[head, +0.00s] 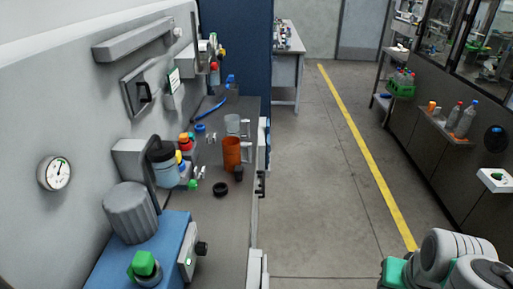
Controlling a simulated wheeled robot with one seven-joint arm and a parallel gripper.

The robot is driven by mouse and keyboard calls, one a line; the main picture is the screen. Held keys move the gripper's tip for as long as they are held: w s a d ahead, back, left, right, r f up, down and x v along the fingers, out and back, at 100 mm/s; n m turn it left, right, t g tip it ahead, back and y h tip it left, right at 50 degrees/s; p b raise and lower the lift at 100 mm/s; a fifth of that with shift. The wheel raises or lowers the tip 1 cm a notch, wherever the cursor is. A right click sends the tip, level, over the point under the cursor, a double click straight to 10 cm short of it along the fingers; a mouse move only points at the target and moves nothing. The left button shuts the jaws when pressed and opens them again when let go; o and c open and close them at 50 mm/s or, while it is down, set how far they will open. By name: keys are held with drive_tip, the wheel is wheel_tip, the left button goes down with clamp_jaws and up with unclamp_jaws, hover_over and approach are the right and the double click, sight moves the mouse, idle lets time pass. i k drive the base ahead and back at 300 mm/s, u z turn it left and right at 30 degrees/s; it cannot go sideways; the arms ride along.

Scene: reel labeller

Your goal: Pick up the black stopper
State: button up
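A small round black piece (220,189) lies on the narrow grey counter at the left of the head view. A smaller dark piece (238,174) stands to its right, close to the foot of an orange cup (231,152). Both are small in the picture, and I cannot tell for sure which one is the black stopper. My gripper is not in view. Only a grey and green part of my arm shows at the bottom right, well away from the counter.
A jar with a black top (167,170) and coloured valves stand behind the black pieces. A clear beaker (232,124) stands beyond the orange cup. A blue machine (172,250) with a grey motor is at near left. The floor (310,180) to the right is clear.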

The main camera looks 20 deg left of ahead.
sight(238, 169)
drive_tip(key=i, duration=2.95)
drive_tip(key=u, duration=5.2)
drive_tip(key=i, duration=0.5)
drive_tip(key=z, duration=0.05)
